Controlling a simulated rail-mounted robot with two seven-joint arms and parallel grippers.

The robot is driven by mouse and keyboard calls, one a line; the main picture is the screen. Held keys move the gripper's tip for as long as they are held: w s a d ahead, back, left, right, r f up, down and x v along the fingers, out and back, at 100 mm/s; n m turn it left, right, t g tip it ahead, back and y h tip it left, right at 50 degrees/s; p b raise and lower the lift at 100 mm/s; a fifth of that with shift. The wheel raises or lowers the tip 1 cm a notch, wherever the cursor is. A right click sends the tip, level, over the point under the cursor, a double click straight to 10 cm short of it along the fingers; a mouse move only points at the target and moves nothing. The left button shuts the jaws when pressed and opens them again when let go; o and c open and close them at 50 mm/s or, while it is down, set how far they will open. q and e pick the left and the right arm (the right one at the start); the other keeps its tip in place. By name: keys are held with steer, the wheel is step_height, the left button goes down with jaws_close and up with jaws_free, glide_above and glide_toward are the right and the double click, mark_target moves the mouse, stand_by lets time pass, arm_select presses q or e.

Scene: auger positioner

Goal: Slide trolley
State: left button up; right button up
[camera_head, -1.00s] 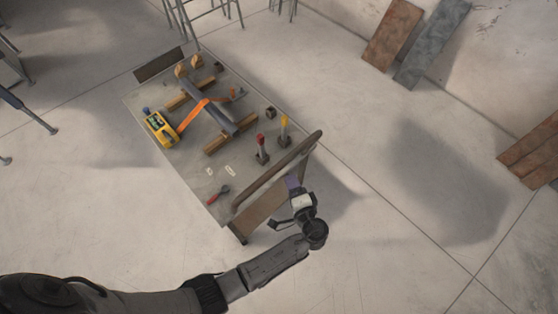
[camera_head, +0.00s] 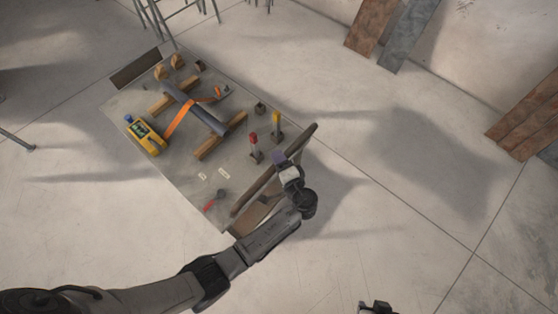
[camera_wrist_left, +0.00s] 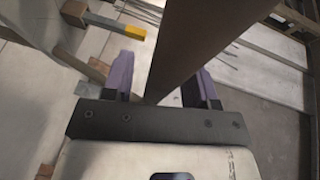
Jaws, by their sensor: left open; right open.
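The trolley (camera_head: 185,192) is a flat grey bed with a brown push handle (camera_head: 305,140) along its near right end. My left gripper (camera_head: 279,158) is at this handle, its purple fingers over the bar's middle. In the left wrist view, the open left gripper (camera_wrist_left: 162,82) has one purple finger on each side of the brown handle bar (camera_wrist_left: 190,45). Whether the fingers touch the bar is unclear. My right gripper (camera_head: 376,307) shows only as a small dark part at the bottom edge; its fingers are mostly cut off.
The trolley carries a grey pipe (camera_head: 198,107) on wooden blocks, an orange strap (camera_head: 178,118), a yellow device (camera_head: 146,135), and red-topped (camera_head: 253,143) and yellow-topped (camera_head: 277,126) posts. Planks (camera_head: 372,25) lean at the upper right. Concrete floor right of the trolley is clear.

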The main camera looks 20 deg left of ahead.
arm_select(q)
steer(key=shift+c, duration=0.3)
jaws_close()
steer(key=shift+a, duration=0.1)
steer(key=shift+w+a, duration=0.15)
steer(key=shift+a, duration=0.3)
steer(key=w+a+b, duration=0.5)
steer(key=a, duration=1)
steer(key=w+a+b, duration=0.4)
steer(key=w+a, duration=0.1)
steer(key=a, duration=1.1)
steer(key=w+a+b, duration=0.5)
steer(key=a, duration=1)
steer(key=shift+w+a+b, duration=0.2)
steer(key=shift+a+b, duration=0.1)
steer(key=shift+b, duration=0.05)
steer(key=shift+f, duration=0.2)
